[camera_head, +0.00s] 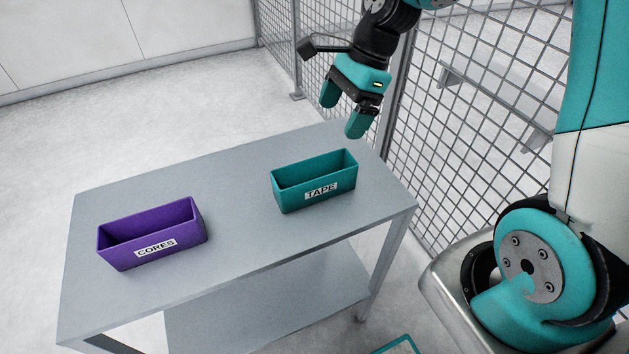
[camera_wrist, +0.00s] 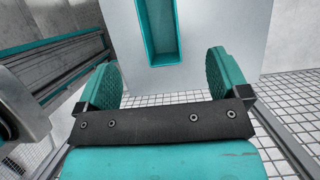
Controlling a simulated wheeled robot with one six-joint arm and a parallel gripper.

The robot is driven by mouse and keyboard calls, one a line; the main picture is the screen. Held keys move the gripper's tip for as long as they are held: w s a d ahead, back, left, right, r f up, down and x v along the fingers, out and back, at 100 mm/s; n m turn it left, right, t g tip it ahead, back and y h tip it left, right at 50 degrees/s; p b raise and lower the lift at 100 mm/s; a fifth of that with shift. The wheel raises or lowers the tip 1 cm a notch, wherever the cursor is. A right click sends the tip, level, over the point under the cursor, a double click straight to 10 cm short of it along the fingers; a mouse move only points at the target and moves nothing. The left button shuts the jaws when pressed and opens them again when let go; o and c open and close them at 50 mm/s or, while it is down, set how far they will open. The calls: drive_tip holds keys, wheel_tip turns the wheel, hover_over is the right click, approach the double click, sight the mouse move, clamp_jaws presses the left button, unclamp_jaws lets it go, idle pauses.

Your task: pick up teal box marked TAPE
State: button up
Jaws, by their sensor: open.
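The teal box marked TAPE (camera_head: 300,193) is an open, long box standing upright on the right part of a grey table. Its label faces the front. My gripper (camera_head: 344,112) is open and empty, above and beyond the right end of the box, apart from it. In the wrist view the teal box (camera_wrist: 150,30) shows at the top, ahead of the gap between my fingertips (camera_wrist: 166,70). Its inside that shows looks empty.
A purple open box marked CORES (camera_head: 135,258) stands on the left of the grey table (camera_head: 245,220). A wire mesh fence (camera_head: 470,120) runs close behind the table's right side. The table top between the two boxes is clear.

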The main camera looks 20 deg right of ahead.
hover_over(312, 176)
drive_tip(key=s+d, duration=0.1)
drive_tip(key=s, duration=0.1)
drive_tip(key=f, duration=0.8)
drive_tip(key=shift+s+f, duration=0.2)
drive_tip(key=shift+f, duration=0.2)
drive_tip(key=shift+x, duration=2.75)
drive_tip(key=shift+s+r, duration=0.1)
drive_tip(key=c, duration=1.1)
